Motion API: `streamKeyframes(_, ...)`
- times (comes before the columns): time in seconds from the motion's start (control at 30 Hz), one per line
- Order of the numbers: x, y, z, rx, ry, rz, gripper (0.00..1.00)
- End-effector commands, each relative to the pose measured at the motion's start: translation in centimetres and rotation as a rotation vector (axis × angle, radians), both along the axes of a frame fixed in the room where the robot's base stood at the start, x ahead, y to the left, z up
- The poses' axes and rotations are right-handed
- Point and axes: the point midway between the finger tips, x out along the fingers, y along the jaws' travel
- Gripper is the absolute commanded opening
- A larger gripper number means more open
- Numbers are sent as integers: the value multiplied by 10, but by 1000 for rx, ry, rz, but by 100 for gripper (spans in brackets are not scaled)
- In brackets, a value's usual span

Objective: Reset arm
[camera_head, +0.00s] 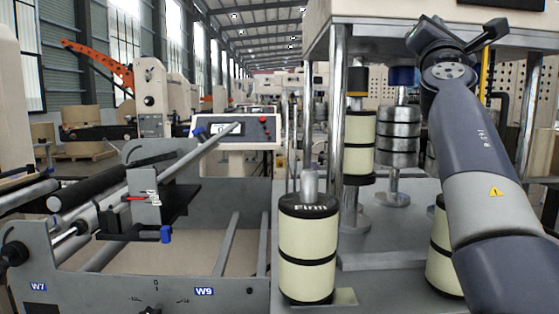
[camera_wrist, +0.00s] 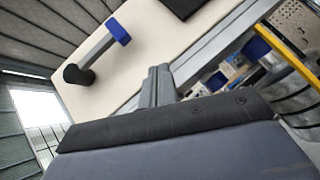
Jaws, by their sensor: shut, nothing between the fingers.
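My arm (camera_head: 478,160) rises from the lower right of the head view, with its dark wrist end high in front of the cream machine housing. In the wrist view my gripper (camera_wrist: 158,82) is shut and empty, its two dark fingers side by side. The fingers point toward a pale panel (camera_wrist: 150,40) and touch nothing that I can see. In the head view the fingertips are hard to make out against the dark wrist parts.
A cream roll with black bands (camera_head: 308,250) stands on the grey machine deck left of my arm. More rolls, a metal cylinder (camera_head: 400,137) and upright posts stand behind it. A roller frame (camera_head: 150,275) fills the left. A control panel (camera_head: 236,130) stands at centre.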

Motion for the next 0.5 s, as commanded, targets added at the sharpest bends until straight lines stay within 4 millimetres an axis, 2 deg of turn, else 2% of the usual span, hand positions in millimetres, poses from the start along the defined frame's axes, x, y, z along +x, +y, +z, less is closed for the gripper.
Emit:
streamKeyframes(0.03,5,0,10,1,1,1,0)
streamKeyframes(0.1,12,0,16,1,1,1,0)
streamKeyframes(0.3,28,1,32,-1,1,2,0)
streamKeyframes(0.5,35,0,44,-1,-1,0,0)
